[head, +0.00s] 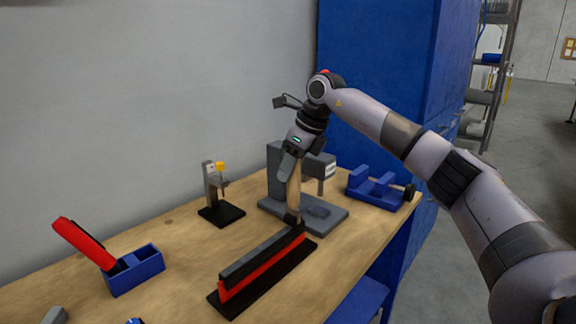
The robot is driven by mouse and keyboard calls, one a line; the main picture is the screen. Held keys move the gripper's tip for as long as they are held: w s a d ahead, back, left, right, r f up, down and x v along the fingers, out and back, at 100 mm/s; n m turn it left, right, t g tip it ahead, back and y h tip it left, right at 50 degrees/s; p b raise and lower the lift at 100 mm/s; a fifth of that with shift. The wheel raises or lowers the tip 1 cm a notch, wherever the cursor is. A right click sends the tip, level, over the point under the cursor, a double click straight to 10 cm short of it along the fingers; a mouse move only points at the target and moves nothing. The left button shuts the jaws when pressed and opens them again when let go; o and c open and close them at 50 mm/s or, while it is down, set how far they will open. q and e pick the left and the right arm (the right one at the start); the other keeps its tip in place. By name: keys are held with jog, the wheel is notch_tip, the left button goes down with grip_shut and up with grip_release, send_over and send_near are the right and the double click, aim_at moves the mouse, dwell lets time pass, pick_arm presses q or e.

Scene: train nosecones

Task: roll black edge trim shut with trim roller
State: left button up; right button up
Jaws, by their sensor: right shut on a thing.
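The black edge trim (262,254) runs along the top of a red strip (266,275) on a flat black base (233,302), near the front of the bench. My right gripper (291,167) points down over the far end of the trim. It is shut on the wooden handle of the trim roller (294,193). The roller's dark head is at the trim's far end and looks to be touching it, though the contact is too small to be sure. My left gripper is not in view.
On the wooden bench (185,262) stand a grey press-like fixture (331,214) behind the roller, a blue vise-like fixture (375,191) at right, a small stand (221,212), and a blue holder (136,270) with a red-handled tool (82,242). A blue cabinet (375,60) stands behind.

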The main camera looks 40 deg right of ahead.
jog(key=shift+w+d+f+p, duration=0.1)
jog(key=shift+d+p, duration=0.2)
jog(key=shift+d, duration=0.6)
jog(key=shift+r, duration=2.55)
